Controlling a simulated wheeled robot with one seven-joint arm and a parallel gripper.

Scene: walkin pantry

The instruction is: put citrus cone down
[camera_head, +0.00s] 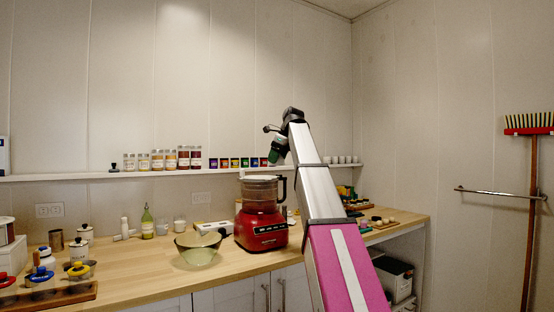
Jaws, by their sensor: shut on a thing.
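My gripper (278,148) is raised above the red appliance, in front of the back wall and the shelf. It is small and partly hidden by my own arm, and the jaws point down. It is shut on a small dark green thing (273,157), which seems to be the citrus cone; its shape is hard to make out. It is held in the air, apart from the counter and above the clear jug of the red appliance (261,232). The wooden counter (215,275) lies below.
A glass bowl (198,252) stands left of the red appliance. Bottles and canisters (80,250) crowd the counter's left. A wall shelf (80,177) holds jars and colourful small boxes. A tray with small items (375,224) is at the right. The counter's front middle is clear.

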